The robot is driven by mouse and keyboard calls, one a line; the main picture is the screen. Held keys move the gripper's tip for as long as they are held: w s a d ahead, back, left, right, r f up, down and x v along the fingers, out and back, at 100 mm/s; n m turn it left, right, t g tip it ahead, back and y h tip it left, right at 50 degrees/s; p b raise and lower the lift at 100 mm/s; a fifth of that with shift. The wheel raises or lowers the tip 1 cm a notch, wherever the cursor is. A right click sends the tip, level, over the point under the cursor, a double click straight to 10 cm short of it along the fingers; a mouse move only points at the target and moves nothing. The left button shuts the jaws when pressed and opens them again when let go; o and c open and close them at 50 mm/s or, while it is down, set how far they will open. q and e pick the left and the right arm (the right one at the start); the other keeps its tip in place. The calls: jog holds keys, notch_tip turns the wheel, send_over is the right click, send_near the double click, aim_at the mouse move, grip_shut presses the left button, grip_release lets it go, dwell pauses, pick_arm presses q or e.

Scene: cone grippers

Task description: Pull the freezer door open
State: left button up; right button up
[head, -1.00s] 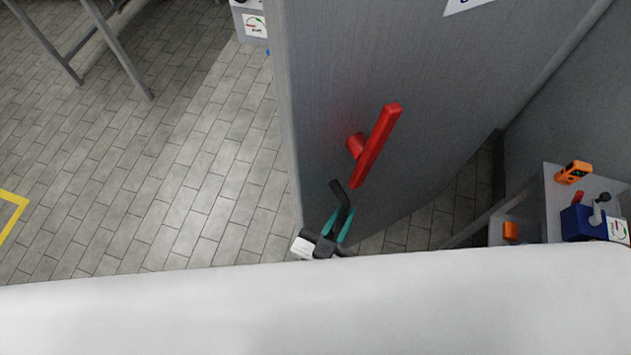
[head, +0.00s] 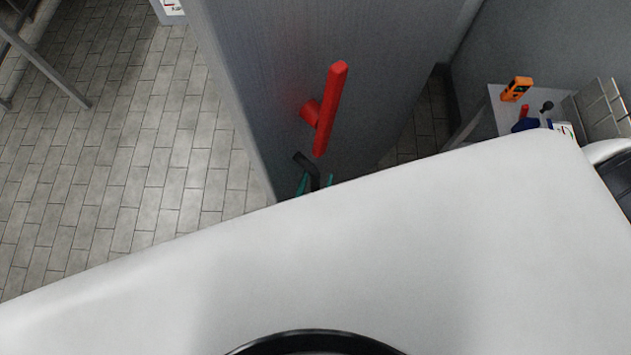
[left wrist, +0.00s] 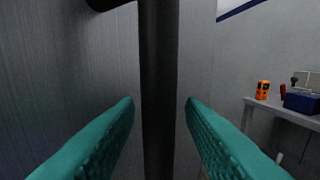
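The freezer door (head: 370,60) is a tall grey panel in the middle of the head view. A red bar handle (head: 329,108) stands out from it on a round mount. A black bent bar handle (head: 309,165) shows below the red one. My left gripper (head: 315,185) has teal fingers, mostly hidden behind my white body part in the head view. In the left wrist view the fingers of my left gripper (left wrist: 160,100) stand apart on either side of the upright black bar (left wrist: 158,70), with narrow gaps beside it. My right gripper is not in view.
A grey table (head: 505,110) at the right holds an orange device (head: 516,88) and a blue device (head: 525,125). Grey metal rails (head: 40,50) stand at the upper left. The tiled floor (head: 130,140) left of the door is clear.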

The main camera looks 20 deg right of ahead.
pick_arm(q)
jog(key=b+v, duration=0.3)
jog(key=v, duration=0.9)
jog(key=shift+c, duration=0.6)
